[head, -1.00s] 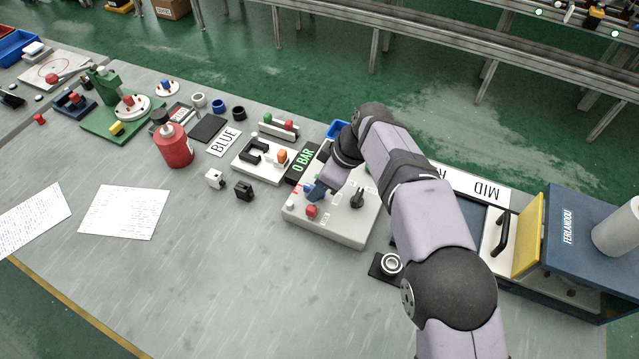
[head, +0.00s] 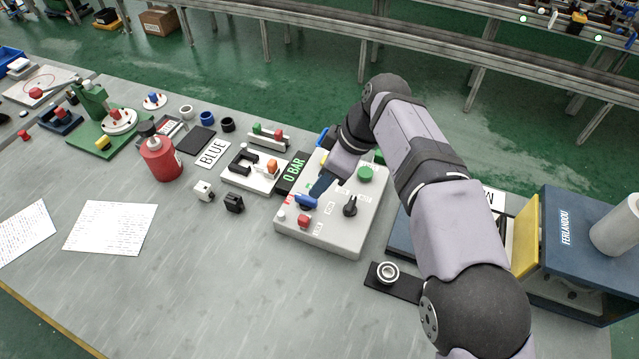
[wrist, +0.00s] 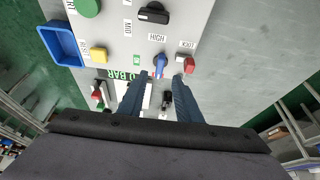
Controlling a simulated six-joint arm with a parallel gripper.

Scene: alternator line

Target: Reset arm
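The grey control box (head: 330,240) stands on the bench in the head view. It has a blue lever (head: 306,201), a red button (head: 303,221), a black knob (head: 350,206) and a green button (head: 365,174). My gripper (head: 318,190) is over the box, close to the blue lever. In the wrist view my gripper (wrist: 160,82) has its two fingers apart with nothing held between them. The blue lever (wrist: 160,66) shows just beyond the fingertips, with the red button (wrist: 189,65) to its right. I cannot tell whether a finger touches the lever.
A "0 BAR" sign (head: 293,171) and a white fixture (head: 240,182) lie left of the box. A bearing on a black plate (head: 388,272) is to its front right. A blue machine (head: 570,240) stands at the far right. The front of the bench is clear.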

